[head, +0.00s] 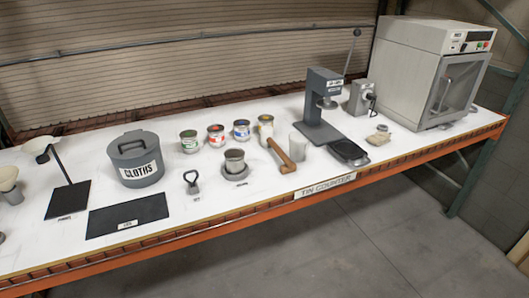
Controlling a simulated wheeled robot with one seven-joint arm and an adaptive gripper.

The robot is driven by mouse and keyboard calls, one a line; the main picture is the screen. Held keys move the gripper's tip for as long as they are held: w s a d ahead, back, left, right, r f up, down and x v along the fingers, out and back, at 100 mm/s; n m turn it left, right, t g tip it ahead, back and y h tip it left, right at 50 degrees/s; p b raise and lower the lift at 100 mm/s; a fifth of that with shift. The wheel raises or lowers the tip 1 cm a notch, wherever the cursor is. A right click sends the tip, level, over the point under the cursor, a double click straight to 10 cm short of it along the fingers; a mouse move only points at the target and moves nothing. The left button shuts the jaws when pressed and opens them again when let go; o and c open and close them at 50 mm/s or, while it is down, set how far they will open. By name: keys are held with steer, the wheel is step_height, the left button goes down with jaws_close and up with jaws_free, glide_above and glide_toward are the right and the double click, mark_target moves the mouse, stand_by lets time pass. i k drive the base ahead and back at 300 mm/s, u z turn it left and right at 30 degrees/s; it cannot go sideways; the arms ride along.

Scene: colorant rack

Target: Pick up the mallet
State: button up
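The mallet (281,154) appears as a brown wooden tool lying on the white counter, near its front edge and right of the middle.
A grey tin on a round base (235,167) stands left of the mallet. A grey press (322,108) and a dark scale (349,152) are to the right. Several labelled tins (216,135) stand behind. A lidded CLOTHS bin (135,158) is at left; a large oven (410,75) is at far right.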

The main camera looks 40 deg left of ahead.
mark_target(267, 141)
steer(key=k, duration=0.6)
steer(key=u, duration=1.3)
steer(key=i, duration=0.2)
steer(key=u, duration=0.05)
